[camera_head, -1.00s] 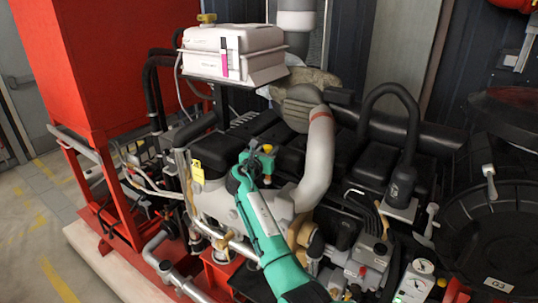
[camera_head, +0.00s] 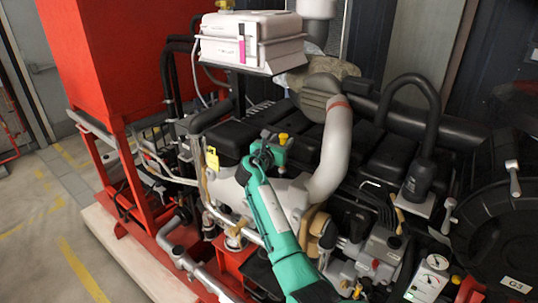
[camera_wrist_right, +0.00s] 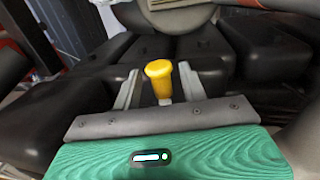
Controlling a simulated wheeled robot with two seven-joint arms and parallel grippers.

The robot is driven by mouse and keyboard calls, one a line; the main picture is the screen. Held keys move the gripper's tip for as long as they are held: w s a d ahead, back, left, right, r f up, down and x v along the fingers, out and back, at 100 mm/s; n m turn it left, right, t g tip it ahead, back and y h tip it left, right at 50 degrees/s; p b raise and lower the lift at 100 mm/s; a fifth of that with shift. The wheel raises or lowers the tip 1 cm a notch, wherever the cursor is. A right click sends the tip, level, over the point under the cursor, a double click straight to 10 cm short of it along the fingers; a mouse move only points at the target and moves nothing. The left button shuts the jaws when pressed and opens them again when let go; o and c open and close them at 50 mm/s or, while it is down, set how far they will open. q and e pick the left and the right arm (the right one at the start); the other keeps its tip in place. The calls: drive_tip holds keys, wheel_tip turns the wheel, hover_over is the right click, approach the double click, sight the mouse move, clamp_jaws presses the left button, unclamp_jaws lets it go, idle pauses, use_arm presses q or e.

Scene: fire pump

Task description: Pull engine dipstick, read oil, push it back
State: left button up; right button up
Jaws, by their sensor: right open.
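A yellow dipstick handle (camera_head: 283,139) stands upright on the engine, just beyond my right gripper (camera_head: 276,149) in the head view. In the right wrist view the yellow handle (camera_wrist_right: 159,78) shows between the two grey fingers of my right gripper (camera_wrist_right: 158,88). The fingers are open, with a gap visible on each side of the handle. A pale stem shows below the handle; the rest of the dipstick is hidden. I cannot tell how deep the fingers reach around it. My left gripper is not in view.
A white box (camera_head: 252,48) stands above the engine at the back. A thick grey pipe (camera_head: 335,155) curves close to the right of my gripper. A yellow tag (camera_head: 212,158) hangs to the left. A red tank (camera_head: 125,55) stands at far left, beside open floor.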

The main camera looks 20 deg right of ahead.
drive_tip(key=b+v, duration=0.3)
drive_tip(key=v, duration=0.8)
drive_tip(key=shift+s, duration=0.2)
drive_tip(key=shift+a, duration=0.2)
